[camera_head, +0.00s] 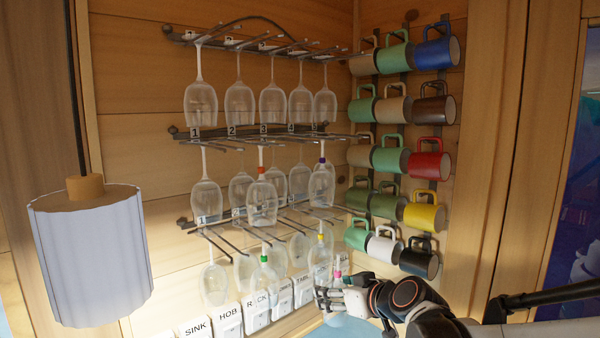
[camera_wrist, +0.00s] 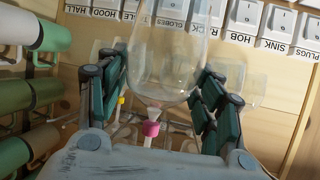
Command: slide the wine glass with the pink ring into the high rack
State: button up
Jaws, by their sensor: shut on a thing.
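The wine glass with the pink ring (camera_wrist: 168,60) is held upside down between the fingers of my gripper (camera_wrist: 165,95); its pink ring sits on the stem. In the head view the pink ring (camera_head: 337,274) shows just above my gripper (camera_head: 335,298), low at the right end of the racks, and the fingers partly hide the bowl. The high rack (camera_head: 250,20) is the top metal rack on the wall, well above my gripper, with several plain glasses (camera_head: 239,104) hanging upside down in it.
Below are a middle rack (camera_head: 180,132) and a low rack (camera_head: 215,242), with glasses ringed red (camera_head: 262,170), purple (camera_head: 322,160), yellow (camera_head: 321,237) and green (camera_head: 264,258). Mugs (camera_head: 427,165) hang close on the right. Labelled switches (camera_head: 258,315) line the wall below. A lamp (camera_head: 90,250) hangs left.

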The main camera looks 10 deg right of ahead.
jog(key=s+a+r+p, duration=0.2)
jog(key=r+p, duration=0.6)
jog(key=r, duration=0.7)
jog(key=s+a+r+n+y+p, duration=0.1)
jog(key=s+a+r+p, duration=0.1)
jog(key=r+p, duration=0.7)
jog(key=s+a+r+p, duration=0.3)
jog(key=r+p, duration=0.5)
jog(key=r, duration=1.3)
jog(key=shift+a+r+n+g+y, duration=0.2)
jog(key=shift+a+n+g+y, duration=0.2)
jog(key=shift+a, duration=0.05)
jog(key=shift+w+a, duration=0.1)
jog(key=shift+w, duration=0.05)
jog(key=shift+w+a+f+b, duration=0.1)
jog(key=shift+w+a+b, duration=0.35)
jog(key=shift+w+a, duration=1.3)
jog(key=shift+w+a+f+b, duration=0.1)
jog(key=shift+w+a+b, duration=0.35)
jog(key=shift+w+a, duration=1.35)
jog(key=shift+w+a+f+b, duration=0.1)
jog(key=shift+w+a+b, duration=0.5)
jog(key=shift+w, duration=2.2)
jog(key=shift+a, duration=0.1)
jog(key=o, duration=0.9)
jog(key=shift+o, duration=0.2)
